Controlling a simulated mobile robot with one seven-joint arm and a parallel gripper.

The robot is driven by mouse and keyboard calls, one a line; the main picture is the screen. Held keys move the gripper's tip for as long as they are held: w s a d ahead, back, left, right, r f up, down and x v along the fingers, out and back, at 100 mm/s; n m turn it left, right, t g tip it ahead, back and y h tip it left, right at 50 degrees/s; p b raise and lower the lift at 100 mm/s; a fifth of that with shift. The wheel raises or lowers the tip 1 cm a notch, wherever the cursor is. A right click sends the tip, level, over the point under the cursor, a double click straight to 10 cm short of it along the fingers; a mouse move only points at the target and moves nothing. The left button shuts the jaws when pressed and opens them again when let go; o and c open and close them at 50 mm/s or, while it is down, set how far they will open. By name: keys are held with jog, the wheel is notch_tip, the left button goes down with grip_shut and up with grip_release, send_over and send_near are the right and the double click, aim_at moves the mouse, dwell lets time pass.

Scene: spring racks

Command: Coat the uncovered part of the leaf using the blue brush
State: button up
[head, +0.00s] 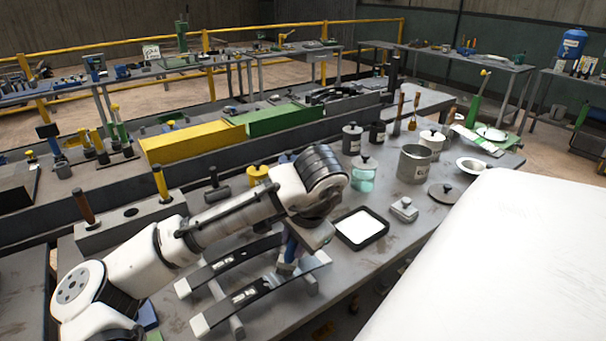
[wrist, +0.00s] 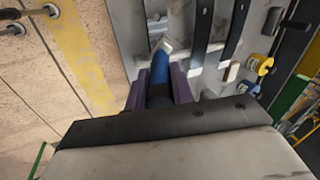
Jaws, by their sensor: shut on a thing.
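My gripper (head: 291,256) is shut on the blue brush (wrist: 157,75), whose handle sits between the two purple fingers in the wrist view. The brush's pale end points away from the gripper. In the head view the brush is low over the right part of the front leaf (head: 262,293). That leaf is dark along much of its length, with a bare grey right end and a pale left end. I cannot tell whether the bristles touch it. A second dark leaf (head: 230,265) lies behind, parallel to it, partly hidden by my arm. Both rest on grey crossbars.
A black-rimmed tray with white content (head: 383,232) lies right of the gripper. Yellow (head: 193,143) and green (head: 285,120) bins lie behind. Some bare bench is free in front of the tray.

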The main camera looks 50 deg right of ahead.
jog(key=a, duration=0.3)
jog(key=shift+w+a+p, duration=0.3)
jog(key=shift+w+p, duration=0.1)
notch_tip(320, 180, up, 6)
dwell(0.8)
notch_tip(320, 180, up, 3)
dwell(0.5)
dwell(0.7)
